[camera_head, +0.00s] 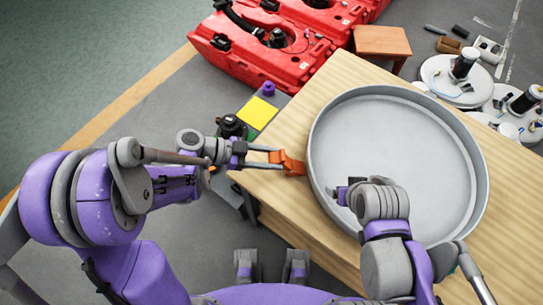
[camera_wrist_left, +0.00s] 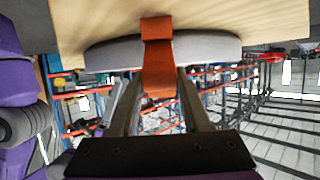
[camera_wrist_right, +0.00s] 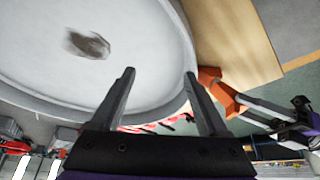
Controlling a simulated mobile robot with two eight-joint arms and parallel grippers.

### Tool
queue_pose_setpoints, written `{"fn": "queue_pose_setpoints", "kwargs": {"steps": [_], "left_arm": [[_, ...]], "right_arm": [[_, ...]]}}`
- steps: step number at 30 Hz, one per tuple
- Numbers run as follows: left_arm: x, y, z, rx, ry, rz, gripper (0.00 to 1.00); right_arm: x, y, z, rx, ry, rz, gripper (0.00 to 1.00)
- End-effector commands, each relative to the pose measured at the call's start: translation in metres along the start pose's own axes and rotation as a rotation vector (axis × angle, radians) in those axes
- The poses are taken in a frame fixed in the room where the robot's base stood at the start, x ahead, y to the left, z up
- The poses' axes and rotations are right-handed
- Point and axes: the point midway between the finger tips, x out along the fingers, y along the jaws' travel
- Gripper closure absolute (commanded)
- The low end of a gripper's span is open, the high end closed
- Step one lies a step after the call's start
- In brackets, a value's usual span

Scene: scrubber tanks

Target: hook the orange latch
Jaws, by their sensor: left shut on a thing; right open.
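The orange latch (camera_head: 290,163) is at the left rim of a big round grey pan (camera_head: 312,150) on a wooden table. In the left wrist view the latch (camera_wrist_left: 157,60) is a bent orange strip, its upper end near the pan's side. My left gripper (camera_head: 275,160) is shut on the latch, its fingers on both sides of the strip. The latch's contact with the rim is unclear.
The wooden table (camera_head: 500,240) has bare wood around the pan. Red cases (camera_head: 265,55) lie on the floor behind it, next to a small brown stool (camera_head: 382,40). White round parts (camera_head: 450,85) stand at the upper right. A yellow square (camera_head: 257,113) is left of the table.

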Motion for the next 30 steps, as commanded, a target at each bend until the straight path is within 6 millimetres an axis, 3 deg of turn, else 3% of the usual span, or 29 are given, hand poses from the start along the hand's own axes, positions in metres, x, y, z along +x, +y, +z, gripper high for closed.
{"fn": "queue_pose_setpoints", "kwargs": {"steps": [11, 21, 30], "left_arm": [[0.003, 0.0, -0.013, 0.003, -0.125, 0.001, 1.0], [0.017, -0.001, -0.033, 0.008, -0.421, 0.002, 1.0], [0.036, -0.001, -0.044, 0.008, -0.705, 0.002, 1.0]], "right_arm": [[-0.017, 0.0, -0.013, 0.0, 0.009, 0.0, 0.22], [-0.045, 0.0, -0.038, 0.0, 0.028, 0.0, 0.22], [-0.056, 0.0, -0.048, 0.0, 0.037, 0.0, 0.22]]}}
